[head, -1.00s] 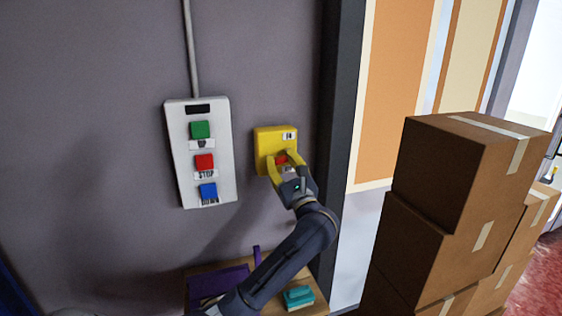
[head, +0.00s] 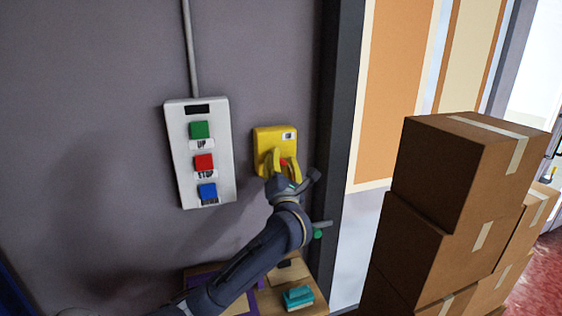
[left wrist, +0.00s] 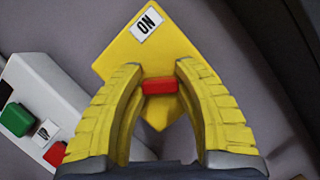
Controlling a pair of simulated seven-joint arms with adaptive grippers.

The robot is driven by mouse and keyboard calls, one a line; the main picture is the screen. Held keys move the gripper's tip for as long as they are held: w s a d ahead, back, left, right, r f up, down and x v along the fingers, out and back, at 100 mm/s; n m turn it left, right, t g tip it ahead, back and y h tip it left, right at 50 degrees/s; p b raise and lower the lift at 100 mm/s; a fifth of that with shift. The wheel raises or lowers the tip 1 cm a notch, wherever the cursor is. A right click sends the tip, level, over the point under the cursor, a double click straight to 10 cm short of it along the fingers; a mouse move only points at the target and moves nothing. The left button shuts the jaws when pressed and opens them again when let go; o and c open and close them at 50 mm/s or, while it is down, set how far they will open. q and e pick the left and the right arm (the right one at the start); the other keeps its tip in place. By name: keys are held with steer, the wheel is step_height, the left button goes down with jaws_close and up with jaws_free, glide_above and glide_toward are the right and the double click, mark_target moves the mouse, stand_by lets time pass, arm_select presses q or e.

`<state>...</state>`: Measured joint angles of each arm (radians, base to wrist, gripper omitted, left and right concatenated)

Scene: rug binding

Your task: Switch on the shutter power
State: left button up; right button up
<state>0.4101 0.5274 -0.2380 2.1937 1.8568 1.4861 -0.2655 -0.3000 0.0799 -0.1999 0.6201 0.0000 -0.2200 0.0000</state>
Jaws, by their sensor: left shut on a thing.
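A yellow switch box (head: 264,137) is mounted on the grey wall, with a small white label at its upper right. In the left wrist view the box (left wrist: 128,58) looks tilted, and its label (left wrist: 147,22) reads ON. A red switch knob (left wrist: 160,87) sits on its front; a bit of it (head: 283,162) shows in the head view. My left gripper (head: 279,158) has its yellow fingers on both sides of the knob, shut on it. In the left wrist view the fingertips (left wrist: 158,76) flank the knob. The knob's lower part is hard to make out. My right gripper is not in view.
A white control panel (head: 183,150) with green, red and blue buttons hangs left of the box. Stacked cardboard boxes (head: 440,185) stand at the right. A small wooden table (head: 308,307) with a teal object (head: 298,296) is below.

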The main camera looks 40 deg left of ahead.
arm_select(q)
steer(key=shift+r+m+h, duration=0.1)
steer(key=shift+m+h, duration=0.3)
steer(key=shift+m, duration=0.4)
steer(key=o, duration=1.2)
steer(key=shift+d+m, duration=0.1)
steer(key=shift+m, duration=0.2)
steer(key=v, duration=1.2)
steer(key=shift+s, duration=0.1)
